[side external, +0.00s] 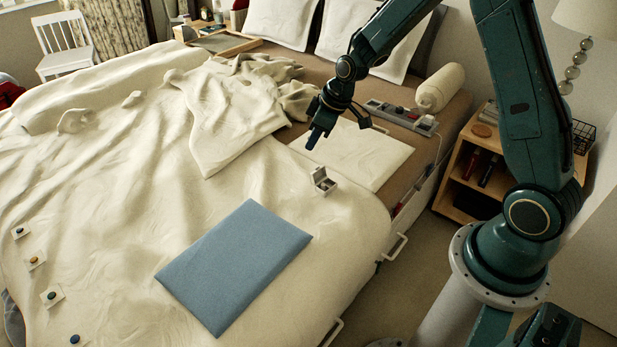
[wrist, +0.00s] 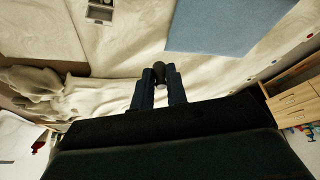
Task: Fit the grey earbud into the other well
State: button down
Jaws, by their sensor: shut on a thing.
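My gripper (side external: 314,139) hangs above the bed, up and slightly left of the small open case in the side view. In the wrist view its two blue fingers (wrist: 159,78) are shut on the dark grey earbud (wrist: 159,69), which sits between the fingertips. In the side view the earbud is too small to make out. The small grey case (side external: 323,183) stands open on the bedcover. It shows at the top edge in the wrist view (wrist: 101,14), apart from the earbud and partly cut off. Its wells are too small to tell apart clearly.
A flat blue sheet (side external: 235,265) lies in front of the case; it also shows in the wrist view (wrist: 225,25). A pale flat panel (side external: 365,155) lies behind the case. A power strip (side external: 400,116) and a rolled cushion (side external: 440,88) are farther back. The bedcover is wrinkled.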

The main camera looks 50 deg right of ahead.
jog(key=s+a+r+m+h, duration=0.1)
jog(key=s+a+r+m, duration=0.1)
jog(key=a+m, duration=0.3)
jog(key=shift+a+r+h, duration=0.2)
jog(key=shift+r+h, duration=0.05)
jog(key=shift+h, duration=0.15)
jog(key=w+a+f+n+y, duration=0.15)
jog(key=w+a, duration=0.25)
jog(key=a, duration=0.6)
jog(key=w+a+f+n, duration=0.2)
jog(key=w+a, duration=0.1)
jog(key=a, duration=0.8)
jog(key=s+a+f+n, duration=0.1)
jog(key=a+f, duration=0.1)
jog(key=a, duration=0.8)
jog(key=s+a+f+n, duration=0.2)
jog(key=a, duration=0.8)
jog(key=shift+y, duration=0.45)
jog(key=f, duration=1.6)
jog(key=shift+w+d+f, duration=0.1)
jog(key=shift+d, duration=0.1)
jog(key=shift+f, duration=0.15)
